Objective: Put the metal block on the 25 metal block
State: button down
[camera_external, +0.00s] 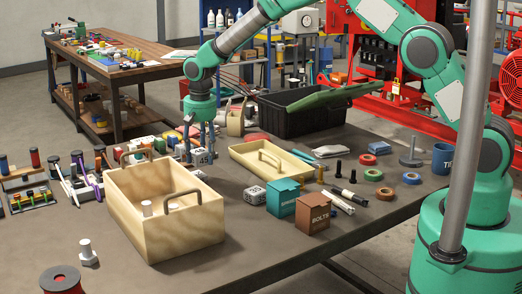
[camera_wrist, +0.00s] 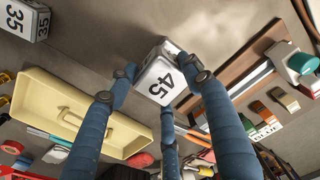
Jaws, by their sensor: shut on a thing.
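My gripper (camera_external: 200,145) is low at the left-middle of the table, behind the wooden toolbox. Another metal block (camera_external: 255,195) stands apart in front of the cream tray; the wrist view shows a block marked 35 (camera_wrist: 20,18) at the upper left. I cannot make out a number 25 on any block.
The open wooden toolbox (camera_external: 185,236) stands in front of my gripper. The cream tray (camera_external: 247,160) lies to the right, with a black crate (camera_external: 277,121) behind it. Teal (camera_external: 283,199) and brown (camera_external: 313,214) boxes stand nearer the front. Several small coloured items crowd the left of my gripper.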

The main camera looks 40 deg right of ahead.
aim_at(197, 162)
jog(key=shift+w+a, duration=0.35)
jog(key=shift+w, duration=0.45)
jog(key=shift+f+b, duration=0.7)
jog(key=shift+f, duration=1.05)
jog(key=shift+f, duration=0.1)
jog(key=c, duration=0.8)
grip_release()
jog(key=r+p, duration=0.1)
jog(key=r, duration=0.3)
jog(key=r+p, duration=0.1)
jog(key=r, duration=0.3)
jog(key=s+r+p, duration=0.1)
jog(key=r, duration=0.3)
